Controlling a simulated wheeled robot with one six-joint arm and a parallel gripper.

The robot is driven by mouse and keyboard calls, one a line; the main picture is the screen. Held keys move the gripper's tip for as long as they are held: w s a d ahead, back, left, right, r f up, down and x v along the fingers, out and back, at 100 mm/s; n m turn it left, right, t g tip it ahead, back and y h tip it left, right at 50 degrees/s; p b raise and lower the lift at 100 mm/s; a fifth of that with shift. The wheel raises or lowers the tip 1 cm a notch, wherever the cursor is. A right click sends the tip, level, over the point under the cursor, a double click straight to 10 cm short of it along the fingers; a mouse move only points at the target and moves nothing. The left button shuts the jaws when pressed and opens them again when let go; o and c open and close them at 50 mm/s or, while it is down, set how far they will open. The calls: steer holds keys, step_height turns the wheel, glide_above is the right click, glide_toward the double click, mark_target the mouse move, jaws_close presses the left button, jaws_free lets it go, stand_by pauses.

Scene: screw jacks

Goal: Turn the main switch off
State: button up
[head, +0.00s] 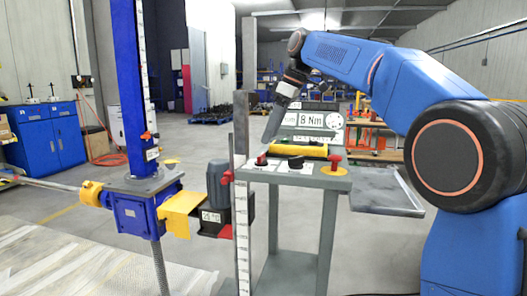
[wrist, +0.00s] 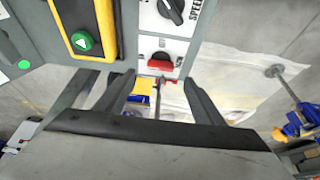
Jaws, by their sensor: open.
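The main switch is most likely the small red switch (head: 262,159) at the left end of the grey console top. In the wrist view it shows as a red handle (wrist: 160,66) on a white plate, lying roughly crosswise. My gripper (head: 270,139) points down just above that end of the console. In the wrist view my gripper (wrist: 158,79) is open, with one finger to each side of the red handle and nothing between them. I cannot tell how far the fingertips are from the handle. The switch's label is not readable.
A black SPEED knob (head: 296,162) sits beside the red switch. A red emergency-stop button (head: 335,161) stands at the console's right. A yellow strip (wrist: 85,30) with a green button lies nearby. A display reading 8 Nm (head: 311,120) rises behind. A blue screw jack (head: 135,212) stands left.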

mark_target(262, 155)
steer(key=x, duration=0.7)
steer(key=c, duration=1)
